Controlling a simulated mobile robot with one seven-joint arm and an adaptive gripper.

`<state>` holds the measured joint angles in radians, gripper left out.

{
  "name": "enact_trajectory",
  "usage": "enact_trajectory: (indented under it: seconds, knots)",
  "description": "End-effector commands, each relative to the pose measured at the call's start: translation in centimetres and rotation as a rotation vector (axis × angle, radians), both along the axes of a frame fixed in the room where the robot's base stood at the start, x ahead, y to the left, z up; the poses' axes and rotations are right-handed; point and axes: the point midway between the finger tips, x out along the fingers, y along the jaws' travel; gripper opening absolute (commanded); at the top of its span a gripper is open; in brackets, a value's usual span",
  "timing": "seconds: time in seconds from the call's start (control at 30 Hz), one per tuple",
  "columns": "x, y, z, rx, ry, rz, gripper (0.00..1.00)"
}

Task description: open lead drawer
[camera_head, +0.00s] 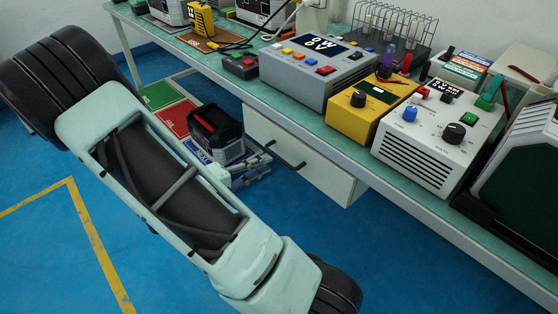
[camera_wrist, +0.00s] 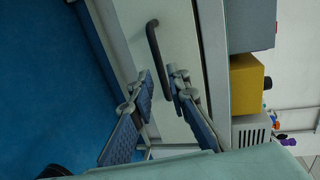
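The drawer under the bench has a pale front (camera_head: 315,172) with a dark bar handle (camera_head: 287,156). In the wrist view the drawer front (camera_wrist: 185,38) runs lengthwise up the picture, and its curved black handle (camera_wrist: 154,48) stands out from it. My gripper (camera_wrist: 159,80) is open, with its two fingers spread apart and nothing held. The handle's lower end shows between the fingertips, and the rest extends above them. In the head view my gripper (camera_head: 266,160) is just left of the handle, in front of the drawer. Whether it touches the handle is unclear.
A grey power unit (camera_head: 318,75), a yellow unit (camera_head: 370,108) and a white unit (camera_head: 428,138) stand on the green bench top (camera_head: 215,58) above the drawer. Green and red panels (camera_head: 172,118) lie below, left of the drawer. The blue floor (camera_head: 345,255) in front is open.

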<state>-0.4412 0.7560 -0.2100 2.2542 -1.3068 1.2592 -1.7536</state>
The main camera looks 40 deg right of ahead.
Motion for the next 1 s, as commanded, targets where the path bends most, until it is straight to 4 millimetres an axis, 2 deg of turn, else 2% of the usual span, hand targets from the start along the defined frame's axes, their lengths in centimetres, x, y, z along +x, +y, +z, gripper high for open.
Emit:
enact_trajectory:
  seconds: [0.03, 0.2, 0.4, 0.73, 0.77, 0.9, 1.0]
  knots:
    - [0.0, -1.1, -0.6, 0.000, 0.000, -0.004, 0.16]
    - [0.2, -4.0, -1.1, 0.001, -0.001, -0.004, 0.16]
    - [0.4, -6.0, -1.4, 0.002, -0.002, -0.003, 0.16]
    - [0.5, -6.4, -1.4, 0.002, -0.003, -0.002, 0.16]
    - [0.5, -6.4, -1.4, 0.002, -0.003, -0.002, 0.14]
    - [0.5, -6.4, -1.4, 0.002, -0.003, -0.002, 0.00]
    - [0.5, -6.4, -1.4, 0.002, -0.003, -0.002, 0.00]
